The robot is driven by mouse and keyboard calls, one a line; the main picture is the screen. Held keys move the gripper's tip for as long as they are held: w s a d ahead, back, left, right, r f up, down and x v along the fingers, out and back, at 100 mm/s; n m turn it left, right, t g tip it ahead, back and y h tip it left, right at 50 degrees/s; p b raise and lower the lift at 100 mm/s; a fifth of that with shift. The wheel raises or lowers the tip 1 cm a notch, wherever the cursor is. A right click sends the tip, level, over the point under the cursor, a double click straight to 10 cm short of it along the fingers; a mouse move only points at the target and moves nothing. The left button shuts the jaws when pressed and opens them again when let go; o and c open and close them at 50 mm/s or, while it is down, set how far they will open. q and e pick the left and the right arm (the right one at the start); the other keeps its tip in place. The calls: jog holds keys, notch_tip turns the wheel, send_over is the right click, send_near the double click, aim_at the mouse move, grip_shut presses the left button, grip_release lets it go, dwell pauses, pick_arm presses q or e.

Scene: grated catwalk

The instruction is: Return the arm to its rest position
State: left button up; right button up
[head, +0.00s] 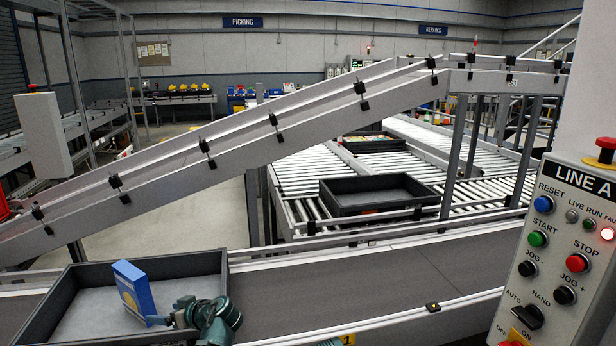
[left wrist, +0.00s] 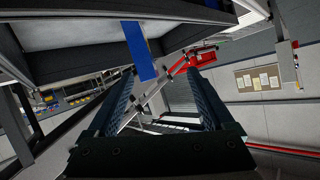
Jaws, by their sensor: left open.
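My left gripper (head: 170,318) is low in the head view, at the right of a blue box with yellow on its face (head: 133,290). The box stands upright, slightly tilted, in a dark grey tray (head: 165,264) on the conveyor. In the left wrist view the two fingers of the left gripper (left wrist: 161,76) are spread apart with nothing held between them. The blue box (left wrist: 139,50) shows just beyond the fingertips, against the tray. Whether a finger touches the box I cannot tell. My right gripper is not in view.
A control panel labelled LINE A (head: 555,260) stands close at the right. A sloping conveyor (head: 240,140) crosses behind the tray. The belt (head: 370,280) right of the tray is clear. Another dark tray (head: 375,192) sits on rollers farther back.

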pick_arm(q)
jog(key=s+d+f+h, duration=0.1)
jog(key=s+d+f+m+g, duration=0.1)
jog(key=f, duration=0.1)
jog(key=s+f+h, duration=0.1)
jog(key=f, duration=0.1)
jog(key=shift+s+d+m+h, duration=0.25)
jog(key=shift+d+m+h, duration=0.05)
jog(key=shift+d+m, duration=0.1)
jog(key=s+d+f+m+g+h+b, duration=0.2)
jog(key=s+d+f+m+h+b, duration=0.25)
jog(key=d, duration=0.45)
jog(key=s+d+f+m+g+h+b, duration=0.1)
jog(key=s+d+f+m+b, duration=0.15)
jog(key=s+d+f, duration=0.5)
jog(key=s+d+f+m+g+h+b, duration=0.2)
jog(key=s+d+f+m+h+b, duration=0.25)
jog(key=d, duration=0.65)
notch_tip(320, 180, up, 15)
jog(key=y+p, duration=0.2)
jog(key=p, duration=1.6)
jog(key=shift+w, duration=0.25)
jog(key=shift+a+f, duration=0.1)
jog(key=shift+f, duration=0.05)
